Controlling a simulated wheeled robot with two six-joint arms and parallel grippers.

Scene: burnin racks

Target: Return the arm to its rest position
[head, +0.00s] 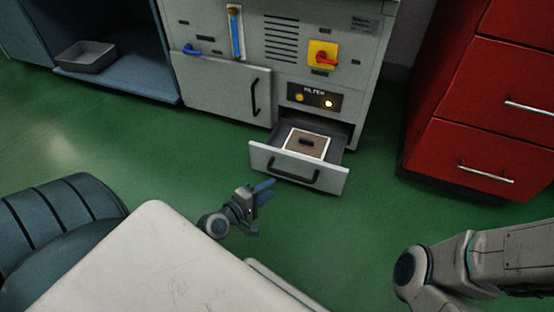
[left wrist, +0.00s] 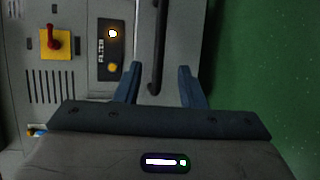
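My left gripper (head: 262,208) is in front of and below the open filter drawer (head: 262,165), apart from it in the head view. Its two blue fingers are spread with nothing between them; they also show open in the left wrist view (left wrist: 160,70). The drawer's dark bar handle (head: 292,174) shows beyond the fingers in the wrist view (left wrist: 158,40). A white-framed filter with a dark grip (head: 306,143) lies inside the drawer. Part of my right arm shows at the lower right of the head view, but its gripper is out of view.
The grey cabinet carries a yellow plate with a red switch (head: 322,55), a lit filter panel (head: 315,97) and a closed door (head: 225,92). A red drawer cabinet (head: 480,110) stands right. A grey tray (head: 85,57) sits on the left shelf. Green floor around the gripper is clear.

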